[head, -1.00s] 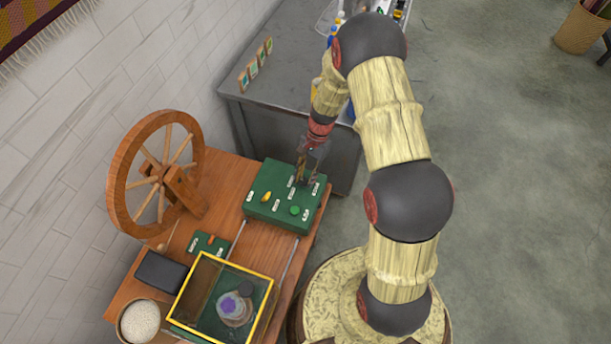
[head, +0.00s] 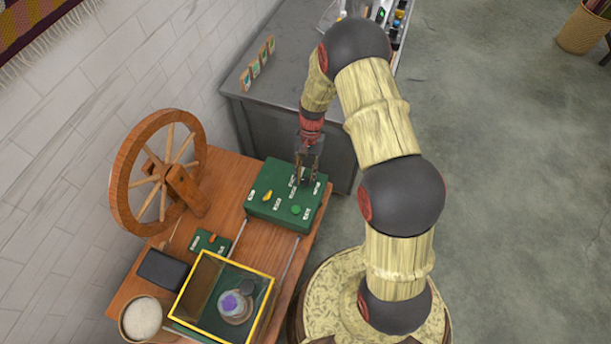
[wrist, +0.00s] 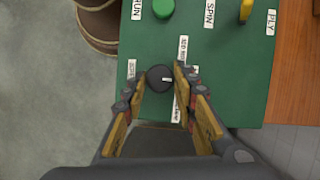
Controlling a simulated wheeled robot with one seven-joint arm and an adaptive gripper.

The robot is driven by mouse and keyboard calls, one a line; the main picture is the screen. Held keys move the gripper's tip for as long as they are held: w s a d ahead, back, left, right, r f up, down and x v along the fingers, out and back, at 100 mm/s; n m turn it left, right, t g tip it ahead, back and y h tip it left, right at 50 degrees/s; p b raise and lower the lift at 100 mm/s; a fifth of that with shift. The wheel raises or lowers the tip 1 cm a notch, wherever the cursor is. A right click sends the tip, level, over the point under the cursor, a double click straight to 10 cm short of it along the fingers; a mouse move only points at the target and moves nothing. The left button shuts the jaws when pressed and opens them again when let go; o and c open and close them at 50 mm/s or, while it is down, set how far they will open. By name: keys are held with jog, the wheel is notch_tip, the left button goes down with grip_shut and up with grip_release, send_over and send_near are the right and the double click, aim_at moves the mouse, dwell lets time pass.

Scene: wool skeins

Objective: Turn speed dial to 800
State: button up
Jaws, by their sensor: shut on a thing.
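The speed dial (wrist: 158,78) is a small dark round knob with a light pointer mark on the green control box (head: 262,206). In the wrist view its pointer faces right, toward small white labels that my fingers partly cover, so I cannot read the number it points at. My gripper (wrist: 162,80) is shut on the dial, a finger on either side of it. In the head view my gripper (head: 307,178) is at the box's far right part and hides the dial.
A green button (wrist: 163,8) and a yellow lever (wrist: 246,10) are on the same box. A spinning wheel (head: 118,190) and a yellow-edged clear case (head: 268,300) stand on the wooden table. A grey bench (head: 270,86) is behind.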

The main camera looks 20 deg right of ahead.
jog(key=o, duration=1)
jog(key=shift+o, duration=0.7)
jog(key=v, duration=1.2)
jog(key=shift+a, duration=0.1)
